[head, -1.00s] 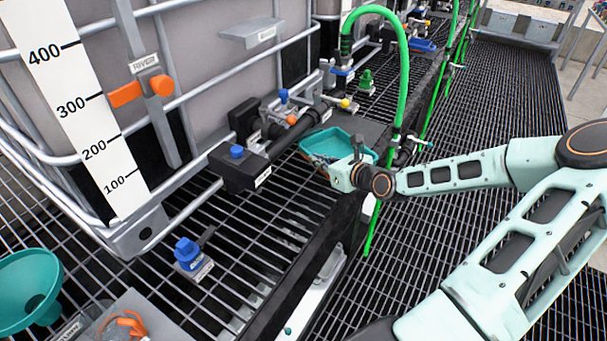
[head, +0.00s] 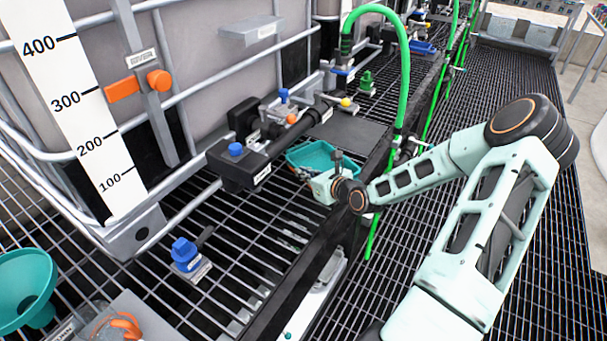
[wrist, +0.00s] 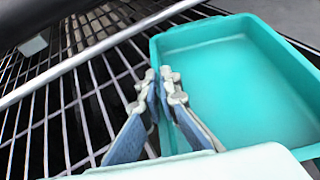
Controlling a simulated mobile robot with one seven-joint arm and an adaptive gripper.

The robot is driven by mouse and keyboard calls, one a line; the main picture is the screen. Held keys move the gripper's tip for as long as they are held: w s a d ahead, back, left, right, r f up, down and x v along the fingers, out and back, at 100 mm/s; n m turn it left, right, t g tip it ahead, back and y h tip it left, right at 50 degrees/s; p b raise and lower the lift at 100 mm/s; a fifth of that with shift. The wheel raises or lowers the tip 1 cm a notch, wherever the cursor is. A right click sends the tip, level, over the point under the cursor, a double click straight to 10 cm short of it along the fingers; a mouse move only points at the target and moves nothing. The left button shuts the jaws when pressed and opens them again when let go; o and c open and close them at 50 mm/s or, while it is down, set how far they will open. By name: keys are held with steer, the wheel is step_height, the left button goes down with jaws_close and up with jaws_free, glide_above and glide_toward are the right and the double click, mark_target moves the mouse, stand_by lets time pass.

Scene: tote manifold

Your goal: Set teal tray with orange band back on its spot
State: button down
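The teal tray (head: 318,153) is in the middle of the head view, left of my wrist, over the black grating beside a dark flat plate. In the wrist view the empty-looking tray (wrist: 240,75) fills the right side. My gripper (wrist: 162,78) is shut on the tray's left wall, one finger on each side of it. My wrist hides the tray's near part in the head view. No orange band shows on the visible faces. I cannot tell whether the tray touches the grating.
The bare dark plate (head: 348,132) lies just behind the tray. A black valve body (head: 240,166) and pipe stand to its left. A green hose (head: 403,90) rises at the right. A blue-capped fitting (head: 188,254) and a teal funnel (head: 24,285) are nearer left.

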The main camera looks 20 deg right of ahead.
steer(key=shift+f, duration=0.15)
steer(key=c, duration=2.2)
jaws_free()
steer(key=shift+o, duration=0.2)
steer(key=shift+s+d+r, duration=0.1)
steer(key=shift+s+r, duration=0.05)
steer(key=shift+r, duration=0.1)
steer(key=p+v, duration=0.2)
steer(key=v, duration=0.9)
steer(key=shift+s+r, duration=0.25)
steer(key=shift+s, duration=0.05)
